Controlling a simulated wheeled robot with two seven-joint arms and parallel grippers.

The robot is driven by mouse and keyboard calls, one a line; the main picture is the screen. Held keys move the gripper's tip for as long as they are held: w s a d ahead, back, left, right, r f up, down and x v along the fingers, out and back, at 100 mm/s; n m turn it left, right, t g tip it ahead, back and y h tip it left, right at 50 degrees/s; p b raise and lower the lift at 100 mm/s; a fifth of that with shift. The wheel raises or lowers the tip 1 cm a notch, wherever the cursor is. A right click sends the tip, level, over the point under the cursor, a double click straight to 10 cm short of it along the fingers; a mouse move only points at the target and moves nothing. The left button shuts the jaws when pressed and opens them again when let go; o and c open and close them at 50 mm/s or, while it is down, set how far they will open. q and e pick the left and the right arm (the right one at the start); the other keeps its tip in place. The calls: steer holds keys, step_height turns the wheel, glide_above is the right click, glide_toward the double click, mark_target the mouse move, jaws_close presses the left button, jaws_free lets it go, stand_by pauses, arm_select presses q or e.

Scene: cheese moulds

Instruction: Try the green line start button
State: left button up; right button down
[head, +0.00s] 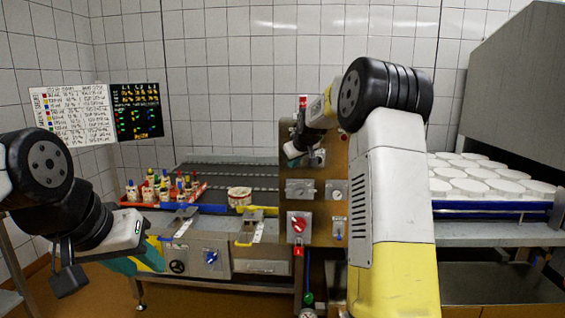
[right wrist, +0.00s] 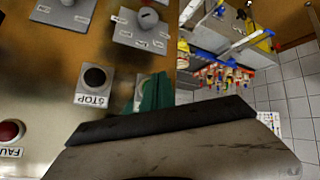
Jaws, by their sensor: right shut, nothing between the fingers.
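The brown control panel (head: 314,172) stands in the middle of the head view. My right gripper (head: 293,151) is shut and empty at the upper left of the panel. In the right wrist view, my right gripper's dark fingers (right wrist: 165,122) cover the lower middle. A green shape (right wrist: 152,92) on a pale plate shows just beyond them, partly hidden; it may be the green start button. I cannot tell whether the fingers touch it. A black button (right wrist: 95,78) labelled STOP sits beside it. My left gripper (head: 68,272) hangs at the far left, away from the panel; its opening is unclear.
A red lamp (right wrist: 10,131) with a partly visible label is nearby. A red rotary switch (head: 298,224) sits lower on the panel. Behind are a conveyor (head: 225,176), a red tray (head: 133,203) of bottles and, at right, several white moulds (head: 480,175). A board (head: 72,113) hangs at left.

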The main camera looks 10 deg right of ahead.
steer(key=shift+w, duration=0.1)
stand_by(0.6)
steer(key=shift+w+d, duration=0.15)
steer(key=shift+w, duration=0.2)
steer(key=shift+w+d, duration=0.15)
steer(key=shift+w, duration=0.3)
stand_by(0.6)
stand_by(0.3)
steer(key=shift+s+a, duration=0.3)
steer(key=shift+s, duration=0.6)
steer(key=shift+s, duration=0.1)
steer(key=s, duration=0.2)
steer(key=s+a, duration=0.1)
steer(key=s, duration=0.1)
steer(key=shift+s+a, duration=0.2)
steer(key=shift+s, duration=0.1)
